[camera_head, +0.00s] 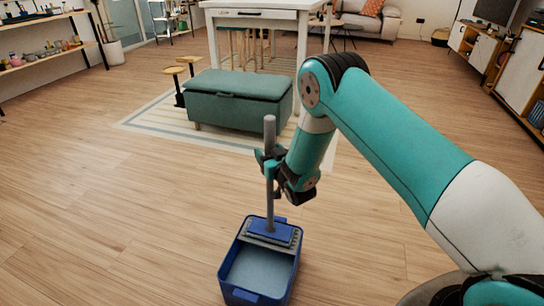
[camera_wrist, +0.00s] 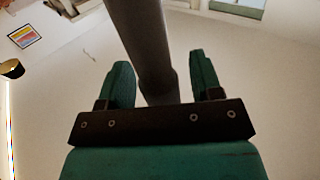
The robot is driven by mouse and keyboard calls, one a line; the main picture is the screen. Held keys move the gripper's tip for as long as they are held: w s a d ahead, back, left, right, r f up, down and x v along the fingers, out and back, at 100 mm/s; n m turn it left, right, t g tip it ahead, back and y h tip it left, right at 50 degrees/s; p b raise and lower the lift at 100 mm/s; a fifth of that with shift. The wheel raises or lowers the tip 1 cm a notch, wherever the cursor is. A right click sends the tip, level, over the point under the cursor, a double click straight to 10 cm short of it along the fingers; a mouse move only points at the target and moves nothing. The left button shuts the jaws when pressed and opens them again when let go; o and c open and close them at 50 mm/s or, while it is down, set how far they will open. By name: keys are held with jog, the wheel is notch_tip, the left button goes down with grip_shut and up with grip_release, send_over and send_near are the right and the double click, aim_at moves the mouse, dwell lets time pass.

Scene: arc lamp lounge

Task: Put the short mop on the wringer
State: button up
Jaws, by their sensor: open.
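The short mop has a grey handle (camera_head: 270,200) that stands upright. Its blue head (camera_head: 268,230) appears to rest on the grey slotted wringer (camera_head: 274,245) at the far end of the blue bucket (camera_head: 226,262). My gripper (camera_head: 266,162) is open, with its fingers on either side of the upper handle. In the wrist view, the handle (camera_wrist: 145,40) passes between the two spread green fingers of my gripper (camera_wrist: 163,72), with gaps visible beside it. The mop head and bucket are out of the wrist view.
Pale blue water (camera_head: 260,272) lies in the near part of the bucket. A green storage bench (camera_head: 240,100) stands on a striped rug (camera_head: 150,122) behind the mop. Wooden floor (camera_head: 110,210) to the left is clear. Shelves line both sides.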

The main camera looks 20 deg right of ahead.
jog(key=s+d, duration=0.2)
jog(key=s, duration=0.9)
jog(key=s+a+r+g+y, duration=0.1)
jog(key=s+a+r+g, duration=0.1)
jog(key=a+r+g, duration=0.3)
jog(key=s+a+r+g+y, duration=0.1)
jog(key=s+a+r+g, duration=0.15)
jog(key=r, duration=0.55)
jog(key=s+r+n+g, duration=0.2)
jog(key=s+r+g, duration=0.3)
jog(key=s, duration=0.8)
jog(key=s+r+n+g, duration=0.3)
jog(key=s+r+g, duration=0.2)
jog(key=s, duration=0.8)
jog(key=shift+r+h, duration=0.15)
jog(key=shift+h, duration=0.15)
notch_tip(320, 180, up, 25)
jog(key=p, duration=2.5)
jog(key=shift+r, duration=0.2)
jog(key=shift+a, duration=0.1)
